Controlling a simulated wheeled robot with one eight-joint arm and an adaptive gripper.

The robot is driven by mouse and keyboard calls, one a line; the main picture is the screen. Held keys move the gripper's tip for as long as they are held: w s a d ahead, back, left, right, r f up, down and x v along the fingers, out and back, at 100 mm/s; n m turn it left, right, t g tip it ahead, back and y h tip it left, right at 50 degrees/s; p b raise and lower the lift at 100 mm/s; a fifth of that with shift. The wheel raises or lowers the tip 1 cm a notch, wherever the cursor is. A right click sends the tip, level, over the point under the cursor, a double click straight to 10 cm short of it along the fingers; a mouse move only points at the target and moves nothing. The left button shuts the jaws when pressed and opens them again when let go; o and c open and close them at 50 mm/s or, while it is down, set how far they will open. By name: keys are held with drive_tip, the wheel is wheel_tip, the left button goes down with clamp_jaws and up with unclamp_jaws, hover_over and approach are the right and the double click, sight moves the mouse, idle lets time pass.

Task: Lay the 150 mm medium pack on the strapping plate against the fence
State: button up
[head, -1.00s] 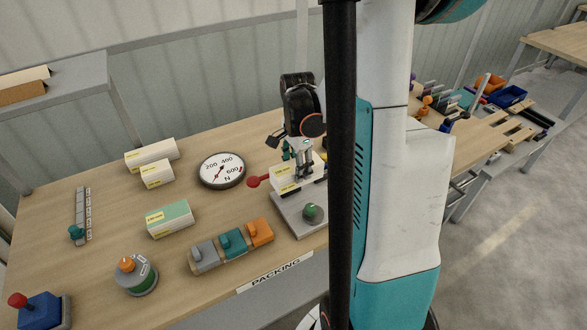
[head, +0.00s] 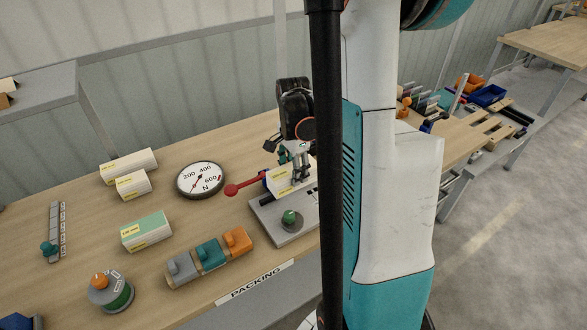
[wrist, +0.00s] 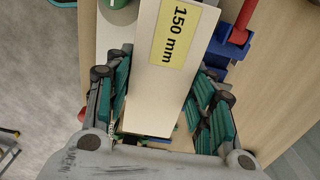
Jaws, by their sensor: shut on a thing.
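The 150 mm medium pack (wrist: 163,75) is a cream box with a yellow label, seen large between the fingers in the wrist view. In the head view the pack (head: 283,181) is over the grey strapping plate (head: 268,229). My gripper (head: 300,172) is shut on it from above; its teal fingers (wrist: 160,103) flank the box in the wrist view. The plate carries a green knob (head: 291,219), and a red-handled lever (head: 233,189) is at its back left. I cannot tell whether the pack touches the plate or the fence, which is mostly hidden.
Left of the plate are a round dial gauge (head: 201,180), two cream packs (head: 128,165), (head: 131,186) and a green-topped pack (head: 146,231). Grey, teal and orange blocks (head: 210,256) line the front. A black column hides the plate's right part.

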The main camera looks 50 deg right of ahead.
drive_tip(key=shift+f+b, duration=1.9)
drive_tip(key=shift+f, duration=0.65)
drive_tip(key=shift+f+b, duration=1.5)
drive_tip(key=shift+f, duration=0.05)
drive_tip(key=o, duration=1.4)
drive_tip(key=shift+r, duration=0.1)
wheel_tip(320, 180, up, 12)
drive_tip(key=shift+f, duration=0.1)
